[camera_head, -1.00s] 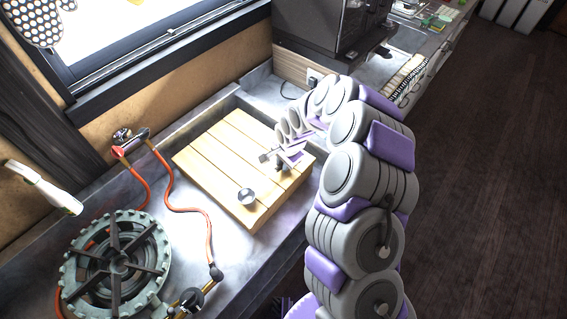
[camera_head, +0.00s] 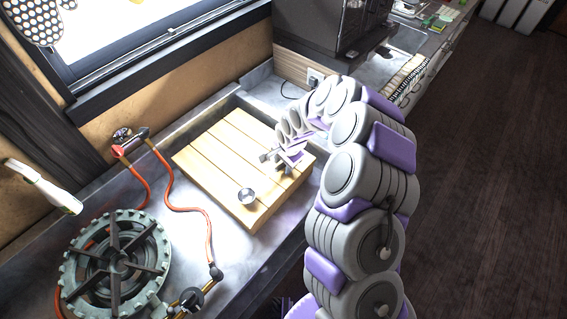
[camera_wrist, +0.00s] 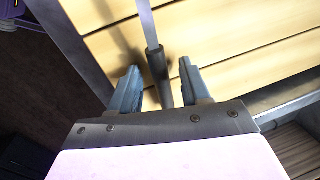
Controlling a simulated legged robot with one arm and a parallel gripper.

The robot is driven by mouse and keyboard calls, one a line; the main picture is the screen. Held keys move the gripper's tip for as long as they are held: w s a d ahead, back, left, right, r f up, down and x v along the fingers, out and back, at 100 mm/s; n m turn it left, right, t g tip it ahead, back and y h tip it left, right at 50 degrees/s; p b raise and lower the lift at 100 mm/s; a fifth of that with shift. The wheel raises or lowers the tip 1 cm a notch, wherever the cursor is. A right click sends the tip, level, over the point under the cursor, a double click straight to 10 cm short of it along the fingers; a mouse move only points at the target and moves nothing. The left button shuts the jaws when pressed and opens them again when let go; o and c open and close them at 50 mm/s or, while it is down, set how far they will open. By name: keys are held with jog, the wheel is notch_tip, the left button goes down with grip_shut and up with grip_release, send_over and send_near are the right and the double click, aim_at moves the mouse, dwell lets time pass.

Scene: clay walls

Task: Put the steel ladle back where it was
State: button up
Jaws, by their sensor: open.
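The steel ladle lies on the slatted wooden board (camera_head: 218,150). Its round metal bowl (camera_head: 246,196) shows near the board's front edge in the head view; most of the handle is hard to make out there. In the wrist view the ladle's thin steel shaft and dark handle (camera_wrist: 159,72) run between my fingers, over the board's planks (camera_wrist: 230,45). My gripper (camera_wrist: 158,68) is open, with one finger on each side of the handle and a visible gap to each. In the head view my gripper (camera_head: 277,158) is low over the board's right part. The bowl is outside the wrist view.
A gas burner (camera_head: 115,262) with an orange hose (camera_head: 171,195) stands left of the board on the grey counter (camera_head: 235,255). A white-and-green bottle (camera_head: 43,188) is at far left. A dark appliance (camera_head: 318,32) stands behind. Dark floor (camera_head: 480,180) is open at right.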

notch_tip(320, 180, up, 17)
jog(key=s+d+p, duration=0.2)
jog(key=p, duration=0.1)
jog(key=shift+s+d, duration=0.25)
jog(key=shift+s, duration=0.15)
jog(key=s+d+r+n, duration=0.2)
jog(key=s+d+r, duration=0.15)
jog(key=s, duration=0.25)
jog(key=s+d+r+n+g+h, duration=0.1)
jog(key=s+d+r+n, duration=0.1)
jog(key=s+r, duration=0.25)
jog(key=s+d+r+n, duration=0.1)
jog(key=s+d+r, duration=0.15)
jog(key=s, duration=0.35)
jog(key=s+d+r+n+g, duration=0.1)
jog(key=s+d+n, duration=0.1)
jog(key=s, duration=0.8)
jog(key=s+d+r+n+g, duration=0.1)
jog(key=s+d, duration=0.2)
jog(key=s, duration=0.7)
jog(key=shift+s+d+r+n+h, duration=0.2)
jog(key=shift+d+r+n+h, duration=0.1)
jog(key=shift+d+r+n, duration=0.1)
jog(key=shift+a, duration=0.15)
